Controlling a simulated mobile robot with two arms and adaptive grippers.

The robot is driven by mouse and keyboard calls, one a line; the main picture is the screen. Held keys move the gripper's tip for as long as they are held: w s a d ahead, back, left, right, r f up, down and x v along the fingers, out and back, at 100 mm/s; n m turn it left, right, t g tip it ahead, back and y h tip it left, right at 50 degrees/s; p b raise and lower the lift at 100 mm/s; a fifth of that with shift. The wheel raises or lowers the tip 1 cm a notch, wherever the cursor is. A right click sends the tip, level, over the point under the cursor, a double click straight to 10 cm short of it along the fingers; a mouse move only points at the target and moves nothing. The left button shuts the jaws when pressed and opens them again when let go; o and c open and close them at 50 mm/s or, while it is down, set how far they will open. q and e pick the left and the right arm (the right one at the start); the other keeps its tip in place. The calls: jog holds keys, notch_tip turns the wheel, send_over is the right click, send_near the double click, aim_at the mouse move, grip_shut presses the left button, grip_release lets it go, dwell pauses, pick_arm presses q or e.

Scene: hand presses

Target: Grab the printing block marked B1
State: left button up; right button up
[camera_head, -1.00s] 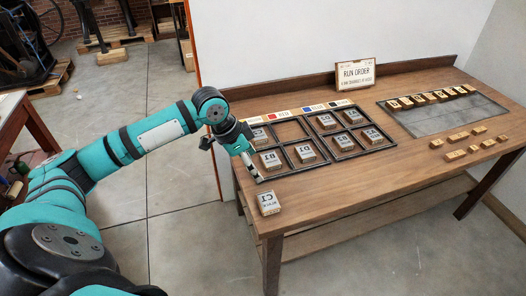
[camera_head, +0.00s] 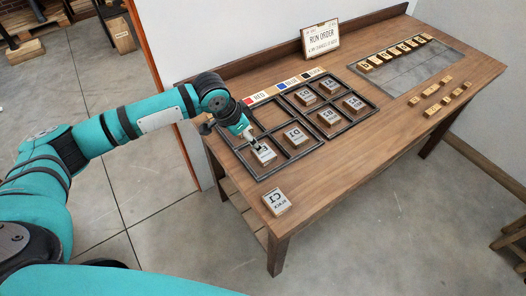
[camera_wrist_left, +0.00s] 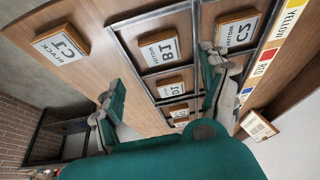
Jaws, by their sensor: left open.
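The B1 printing block (camera_head: 264,153) is a pale-topped wooden block in the front left cell of the dark-framed tray (camera_head: 285,168). It also shows in the left wrist view (camera_wrist_left: 160,49), marked B1 with a word above it. My left gripper (camera_head: 249,139) is open and low over the tray's left side, right beside B1 in the head view. In the left wrist view its two fingers (camera_wrist_left: 163,86) are spread apart, with B1 beyond them and nothing between them. I cannot tell whether a finger touches B1. My right gripper is out of view.
The C1 block (camera_head: 276,202) lies on the table outside the tray. The D1 block (camera_head: 295,136) is in the cell to the right of B1. The C2 block (camera_wrist_left: 238,32) is beside B1 in the wrist view. A run order sign (camera_head: 321,40) stands at the back.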

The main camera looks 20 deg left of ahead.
pick_arm(q)
send_over(264, 152)
jog(key=s+a, duration=0.3)
jog(key=f, duration=0.4)
jog(key=shift+w+d+f, duration=0.2)
jog(key=shift+f, duration=0.2)
jog(key=shift+w+d+f, duration=0.15)
jog(key=shift+d+f, duration=0.05)
jog(key=shift+f, duration=0.25)
jog(key=shift+w+d+f+p, duration=0.15)
jog(key=shift+f+p, duration=0.05)
jog(key=shift+p, duration=0.2)
jog(key=x, duration=0.3)
jog(key=shift+w+d+f+p, duration=0.15)
jog(key=shift+w+d+p, duration=0.1)
jog(key=shift+d+p, duration=0.1)
jog(key=shift+w+f, duration=0.15)
jog(key=shift+f, duration=0.3)
jog(key=c, duration=1)
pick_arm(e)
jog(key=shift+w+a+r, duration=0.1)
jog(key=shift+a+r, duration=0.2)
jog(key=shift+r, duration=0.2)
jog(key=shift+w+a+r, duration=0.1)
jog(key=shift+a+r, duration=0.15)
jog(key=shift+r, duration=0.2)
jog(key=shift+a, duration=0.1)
